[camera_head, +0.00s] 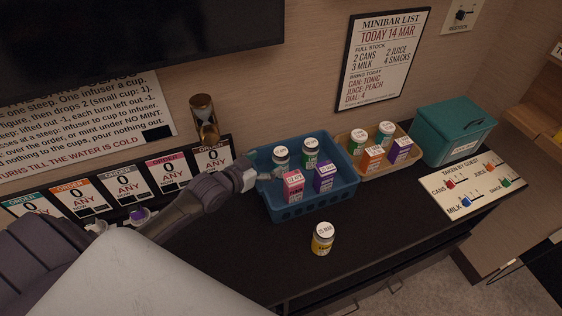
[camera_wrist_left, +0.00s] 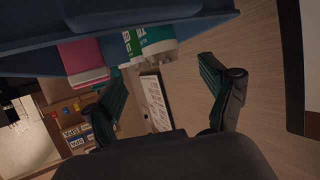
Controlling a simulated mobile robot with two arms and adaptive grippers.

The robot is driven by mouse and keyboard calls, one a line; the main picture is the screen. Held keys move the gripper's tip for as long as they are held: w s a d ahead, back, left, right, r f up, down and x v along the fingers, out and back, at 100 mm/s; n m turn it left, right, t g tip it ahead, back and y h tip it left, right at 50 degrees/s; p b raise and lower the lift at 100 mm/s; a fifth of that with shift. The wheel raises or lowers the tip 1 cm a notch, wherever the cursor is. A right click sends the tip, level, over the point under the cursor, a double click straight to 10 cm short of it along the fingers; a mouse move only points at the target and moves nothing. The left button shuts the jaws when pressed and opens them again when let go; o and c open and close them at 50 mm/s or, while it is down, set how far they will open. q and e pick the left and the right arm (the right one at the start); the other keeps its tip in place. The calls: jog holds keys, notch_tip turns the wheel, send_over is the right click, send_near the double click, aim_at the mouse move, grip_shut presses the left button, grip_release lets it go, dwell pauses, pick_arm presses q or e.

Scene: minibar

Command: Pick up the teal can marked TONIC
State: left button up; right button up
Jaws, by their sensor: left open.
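A can with a white lid (camera_head: 281,158) stands at the back left inside the blue basket (camera_head: 331,203). It looks dark teal, but its label is too small to read. My left gripper (camera_head: 267,172) is at the left side of the basket, close to this can and the pink carton (camera_head: 293,188). In the left wrist view my left gripper (camera_wrist_left: 163,88) is open with nothing between its fingers. Green and white cans (camera_wrist_left: 155,38) show past the basket's edge there. My right gripper is not in view.
A green can (camera_head: 310,153) and a purple carton (camera_head: 324,179) share the basket. A tan tray (camera_head: 377,174) holds cans and cartons to the right, before a teal box (camera_head: 452,130). A yellow can (camera_head: 322,239) stands in front. An hourglass (camera_head: 204,118) stands behind my arm.

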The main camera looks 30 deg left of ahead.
aim_at(276, 158)
pick_arm(q)
jog(key=shift+w+d+f, duration=0.1)
jog(key=shift+w+f, duration=0.15)
jog(key=shift+w, duration=0.4)
jog(key=shift+w+f, duration=0.2)
jog(key=shift+w, duration=0.05)
jog(key=shift+w+f, duration=0.1)
jog(key=shift+w, duration=0.2)
jog(key=x, duration=0.5)
jog(key=shift+s, duration=0.15)
jog(key=c, duration=1.4)
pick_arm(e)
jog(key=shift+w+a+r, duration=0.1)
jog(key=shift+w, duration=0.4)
pick_arm(q)
jog(key=shift+d, duration=0.1)
jog(key=shift+c, duration=0.2)
